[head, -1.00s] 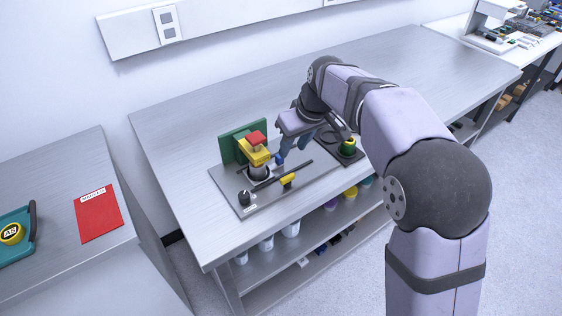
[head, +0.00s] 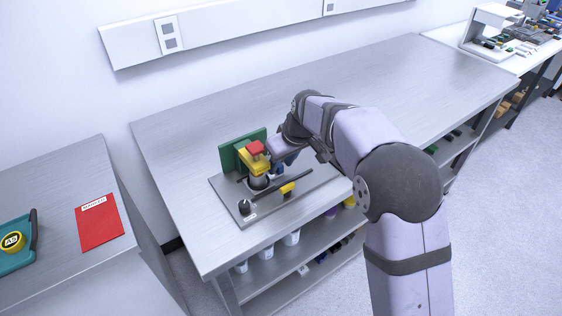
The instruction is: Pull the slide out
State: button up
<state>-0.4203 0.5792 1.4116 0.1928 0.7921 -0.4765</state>
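The interferometer is a grey base plate (head: 305,191) on the steel bench, with a green upright panel (head: 229,157) at its back. In front of the panel stands a yellow block (head: 254,164) with a red top (head: 255,147), above a dark round part. A small blue piece (head: 279,169) shows just right of it. I cannot tell which part is the slide. A dark bar (head: 297,180) and a yellow handle (head: 287,189) are at the front. My gripper (head: 275,157) is close to the right side of the yellow block; its fingertips are mostly hidden, and contact is unclear.
A black knob (head: 244,207) stands at the plate's front left corner. A red folder (head: 99,224) and a teal tray (head: 15,257) lie on the left bench. The bench (head: 185,130) is clear to the left and behind. White cups (head: 265,252) stand on the shelf below.

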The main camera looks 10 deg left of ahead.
jog(key=shift+w+a+f, duration=0.1)
jog(key=shift+f, duration=0.25)
jog(key=shift+c, duration=0.3)
grip_shut()
jog(key=w+d+p, duration=0.3)
jog(key=w+d, duration=0.5)
jog(key=shift+r, duration=0.1)
jog(key=shift+w+d, duration=0.1)
jog(key=shift+o, duration=0.3)
grip_release()
jog(key=b+v, duration=0.1)
jog(key=v, duration=0.6)
jog(key=shift+b, duration=0.35)
jog(key=shift+r, duration=0.1)
